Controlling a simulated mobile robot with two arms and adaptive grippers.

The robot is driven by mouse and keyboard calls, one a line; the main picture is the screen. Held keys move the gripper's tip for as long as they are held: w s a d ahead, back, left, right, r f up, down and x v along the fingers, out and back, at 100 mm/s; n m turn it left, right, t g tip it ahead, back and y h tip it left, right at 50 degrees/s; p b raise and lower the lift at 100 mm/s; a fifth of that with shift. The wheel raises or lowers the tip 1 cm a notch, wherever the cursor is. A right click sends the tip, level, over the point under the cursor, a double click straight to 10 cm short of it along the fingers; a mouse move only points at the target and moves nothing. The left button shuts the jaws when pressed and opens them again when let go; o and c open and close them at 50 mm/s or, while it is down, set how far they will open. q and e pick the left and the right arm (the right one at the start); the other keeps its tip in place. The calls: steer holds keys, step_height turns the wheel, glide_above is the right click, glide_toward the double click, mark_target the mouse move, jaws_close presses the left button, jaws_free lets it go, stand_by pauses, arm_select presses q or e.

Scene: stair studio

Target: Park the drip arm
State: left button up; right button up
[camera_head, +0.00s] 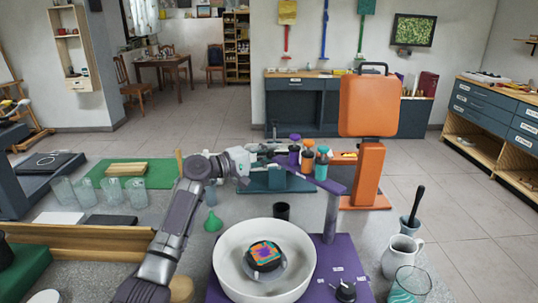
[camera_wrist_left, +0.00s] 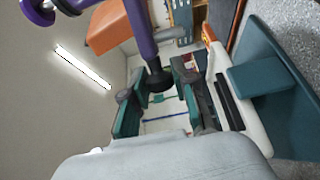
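The drip arm (camera_head: 331,185) is a purple bar on top of an upright purple post (camera_head: 331,218). It reaches back and left, with several small purple, orange and teal bottles (camera_head: 308,160) at its far end. My left gripper (camera_head: 274,152) is beside the bottles, on their left, fingers pointing right. In the left wrist view, its teal fingers (camera_wrist_left: 157,92) are spread. A purple rod with a dark end (camera_wrist_left: 156,68) shows between or just beyond them; I cannot tell whether they touch. My right gripper is not in view.
A white bowl (camera_head: 228,262) holding a colourfully patterned round piece (camera_head: 264,255) stands on the purple base (camera_head: 325,262). A teal stand (camera_head: 268,183) is behind it. An orange machine (camera_head: 369,105) is at back right. Glass tumblers (camera_head: 85,192) stand left, a pitcher (camera_head: 400,257) right.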

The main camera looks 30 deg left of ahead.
arm_select(q)
steer(key=o, duration=0.4)
steer(key=shift+w+d, duration=0.15)
steer(key=shift+w, duration=0.05)
steer(key=shift+s, duration=0.1)
steer(key=shift+s+a+f, duration=0.1)
steer(key=shift+s+a, duration=0.1)
steer(key=v, duration=1.1)
steer(key=shift+s+a, duration=0.2)
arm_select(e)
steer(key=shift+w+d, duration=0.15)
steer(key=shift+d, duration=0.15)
